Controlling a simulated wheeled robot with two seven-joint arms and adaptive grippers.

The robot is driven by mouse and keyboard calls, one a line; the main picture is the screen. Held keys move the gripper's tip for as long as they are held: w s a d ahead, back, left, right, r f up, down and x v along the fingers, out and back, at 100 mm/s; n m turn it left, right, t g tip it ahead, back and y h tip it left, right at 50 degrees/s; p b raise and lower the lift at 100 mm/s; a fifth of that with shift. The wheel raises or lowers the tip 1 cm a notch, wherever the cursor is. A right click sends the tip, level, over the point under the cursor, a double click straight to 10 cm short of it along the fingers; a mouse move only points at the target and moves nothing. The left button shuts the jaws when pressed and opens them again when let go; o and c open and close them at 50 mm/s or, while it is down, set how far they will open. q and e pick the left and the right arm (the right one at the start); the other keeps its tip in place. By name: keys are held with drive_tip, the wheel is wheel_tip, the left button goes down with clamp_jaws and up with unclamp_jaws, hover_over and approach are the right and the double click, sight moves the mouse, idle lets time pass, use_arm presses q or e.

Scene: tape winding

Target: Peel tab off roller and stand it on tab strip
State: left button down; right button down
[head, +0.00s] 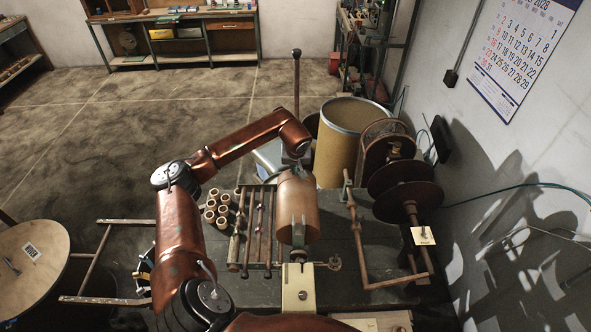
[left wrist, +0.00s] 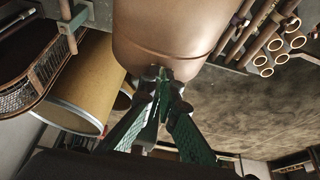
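The roller (head: 299,207) is a large tan-copper cylinder on the bench in the middle of the head view. It also fills the top of the left wrist view (left wrist: 175,30). My left arm reaches over from the left, and my left gripper (head: 297,167) is at the roller's far end. In the left wrist view its green fingers (left wrist: 163,82) converge right at the roller's lower rim, their tips close together. Whether they pinch a tab cannot be told. No separate tab or tab strip can be made out clearly. My right gripper is not in view.
A rack of rods (head: 258,228) and several small tubes (head: 216,207) are left of the roller. A bent pipe frame (head: 361,240) and dark discs (head: 405,192) stand to the right. A yellow drum (head: 349,143) is behind. A cream bracket (head: 298,280) is in front.

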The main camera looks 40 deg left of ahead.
use_arm(q)
drive_tip(key=shift+r, duration=0.15)
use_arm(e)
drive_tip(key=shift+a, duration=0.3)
